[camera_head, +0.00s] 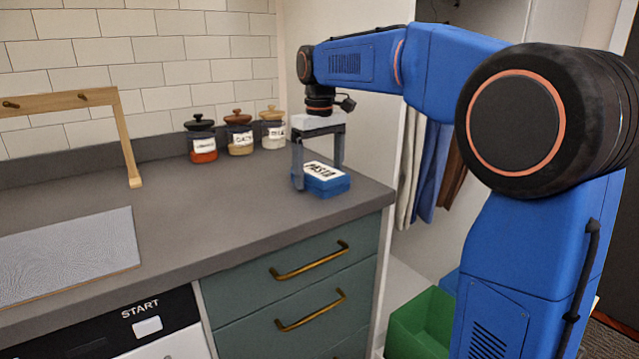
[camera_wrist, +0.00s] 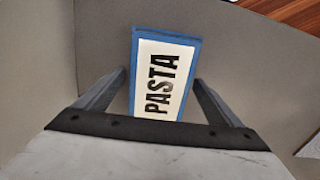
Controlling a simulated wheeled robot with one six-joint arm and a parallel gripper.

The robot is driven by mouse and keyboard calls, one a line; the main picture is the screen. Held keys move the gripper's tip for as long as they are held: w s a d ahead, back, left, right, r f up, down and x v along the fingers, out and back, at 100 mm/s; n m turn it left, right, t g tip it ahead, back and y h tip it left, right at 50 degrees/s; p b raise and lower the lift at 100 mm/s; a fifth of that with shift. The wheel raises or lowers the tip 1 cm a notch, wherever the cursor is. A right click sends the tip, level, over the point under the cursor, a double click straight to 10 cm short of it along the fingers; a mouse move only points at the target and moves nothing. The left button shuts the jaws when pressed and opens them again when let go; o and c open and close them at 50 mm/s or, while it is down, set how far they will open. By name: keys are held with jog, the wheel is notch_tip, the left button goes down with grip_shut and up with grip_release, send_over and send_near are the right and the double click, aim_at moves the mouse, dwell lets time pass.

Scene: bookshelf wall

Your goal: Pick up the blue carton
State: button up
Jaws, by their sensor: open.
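The blue carton (camera_head: 328,184) lies flat on the grey counter near its right end, with a white label reading PASTA on top. It also shows in the wrist view (camera_wrist: 194,58), below and between my fingers, its lower part hidden by my gripper's body. My gripper (camera_head: 319,178) points down over the carton and is open. In the head view one finger is at the carton's left side and the other is behind it. In the wrist view the fingers (camera_wrist: 160,80) stand on either side of the carton, with a gap on each side.
Several lidded jars, such as the red one (camera_head: 203,143), stand against the wall behind. A wooden frame (camera_head: 126,135) and a pale board (camera_head: 70,252) are on the left. The counter (camera_head: 200,220) between is clear. A green bin (camera_head: 424,325) is below right.

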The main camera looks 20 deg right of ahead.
jog(key=shift+f, duration=0.2)
jog(key=c, duration=1.1)
jog(key=shift+c, duration=0.2)
